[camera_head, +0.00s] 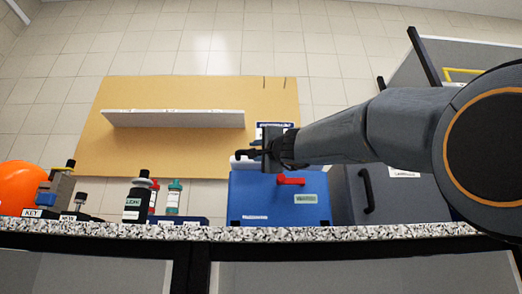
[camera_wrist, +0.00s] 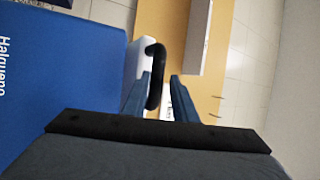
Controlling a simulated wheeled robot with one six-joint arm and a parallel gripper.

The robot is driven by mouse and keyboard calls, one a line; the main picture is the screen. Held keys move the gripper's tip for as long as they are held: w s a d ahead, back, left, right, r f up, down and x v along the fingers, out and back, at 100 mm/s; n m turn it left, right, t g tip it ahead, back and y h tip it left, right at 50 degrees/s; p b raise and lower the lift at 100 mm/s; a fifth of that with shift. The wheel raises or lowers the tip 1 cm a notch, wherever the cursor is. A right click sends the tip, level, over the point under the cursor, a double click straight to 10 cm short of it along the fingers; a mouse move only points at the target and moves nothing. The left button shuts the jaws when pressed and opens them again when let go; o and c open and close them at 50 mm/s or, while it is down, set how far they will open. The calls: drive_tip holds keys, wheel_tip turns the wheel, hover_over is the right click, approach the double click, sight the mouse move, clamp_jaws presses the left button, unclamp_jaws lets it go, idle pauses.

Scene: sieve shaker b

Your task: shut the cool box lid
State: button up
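A black bent handle (camera_wrist: 157,72) is beside the white part. I cannot tell how far the lid is open. My gripper (camera_head: 268,153) is above the far edge of the box. In the wrist view its fingers (camera_wrist: 163,85) are apart, with the handle close to the left finger; contact is unclear.
A red handle (camera_head: 291,180) lies on the blue face. A grey cabinet (camera_head: 375,200) stands close on the right. A yellow-brown board (camera_head: 190,90) with a pale bar (camera_head: 175,119) lies beyond. Bottles (camera_head: 137,198) and an orange ball (camera_head: 24,185) are at left, near the speckled counter edge (camera_head: 270,234).

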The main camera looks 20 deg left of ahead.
drive_tip(key=shift+v, duration=2.35)
drive_tip(key=shift+r, duration=0.15)
